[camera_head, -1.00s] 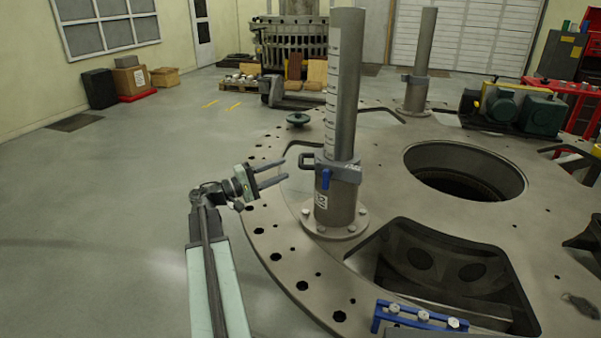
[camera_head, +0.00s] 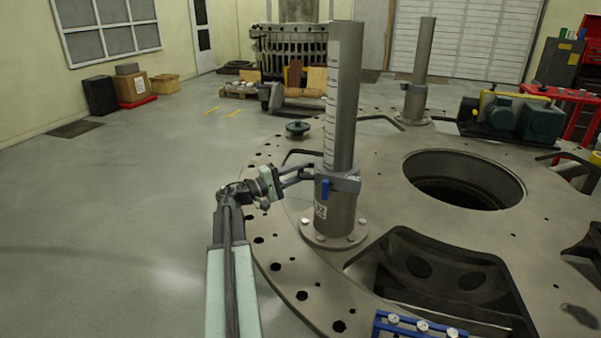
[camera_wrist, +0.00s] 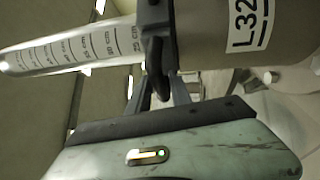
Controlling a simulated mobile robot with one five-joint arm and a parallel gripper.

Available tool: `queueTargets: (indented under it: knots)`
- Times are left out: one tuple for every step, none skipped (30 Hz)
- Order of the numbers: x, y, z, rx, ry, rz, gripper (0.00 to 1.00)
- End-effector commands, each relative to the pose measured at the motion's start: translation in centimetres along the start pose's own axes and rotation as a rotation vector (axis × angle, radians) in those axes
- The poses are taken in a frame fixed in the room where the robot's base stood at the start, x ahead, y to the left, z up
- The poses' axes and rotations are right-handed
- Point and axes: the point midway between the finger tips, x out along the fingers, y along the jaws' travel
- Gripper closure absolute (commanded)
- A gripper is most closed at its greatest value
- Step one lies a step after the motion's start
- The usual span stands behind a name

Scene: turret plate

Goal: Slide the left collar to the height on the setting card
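The left collar (camera_head: 345,183) is a grey ring low on the near post (camera_head: 345,95), with a blue lever at its front and a dark handle at its left. The post carries a white centimetre scale above the collar. A white label, reading L32 with its end cut off in the wrist view (camera_wrist: 248,22), sits on the post below the collar. My gripper (camera_head: 309,173) is at the collar's handle. In the wrist view its two fingers lie on either side of the dark handle (camera_wrist: 157,58); whether they press on it is unclear. I cannot identify a separate setting card.
A second post with a collar (camera_head: 414,87) stands farther back right. The round plate has a large central hole (camera_head: 463,180) and a pocket in front. A blue rack (camera_head: 420,328) is at the front edge. Left floor is clear.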

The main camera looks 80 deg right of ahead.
Motion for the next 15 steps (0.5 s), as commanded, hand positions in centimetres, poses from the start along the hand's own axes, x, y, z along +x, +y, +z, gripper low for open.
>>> queueTargets:
  knots:
    - [-0.01,0.00,0.00,0.000,0.000,0.000,0.92]
    - [-0.01,0.00,0.00,0.000,0.000,0.000,1.00]
    - [-0.01,0.00,0.01,0.000,0.000,0.000,1.00]
    - [-0.01,0.00,0.01,0.000,0.000,0.000,1.00]
    - [-0.01,-0.01,0.01,0.000,0.000,0.000,1.00]
    - [-0.01,-0.01,0.01,0.000,0.000,0.000,1.00]
    - [-0.01,-0.01,0.01,0.000,0.000,0.000,1.00]
    - [0.00,-0.01,0.01,0.000,-0.001,0.000,1.00]
    - [0.00,-0.01,0.02,0.000,-0.001,0.000,1.00]
    - [0.00,-0.01,0.02,0.000,-0.001,0.000,1.00]
    - [0.00,-0.01,0.02,0.000,-0.001,0.000,1.00]
    - [0.00,-0.01,0.02,0.000,-0.001,0.000,1.00]
    - [0.00,-0.02,0.02,0.000,-0.001,0.000,1.00]
    - [0.00,-0.02,0.02,0.000,-0.001,-0.001,1.00]
    - [0.01,-0.02,0.03,0.000,-0.001,-0.001,1.00]
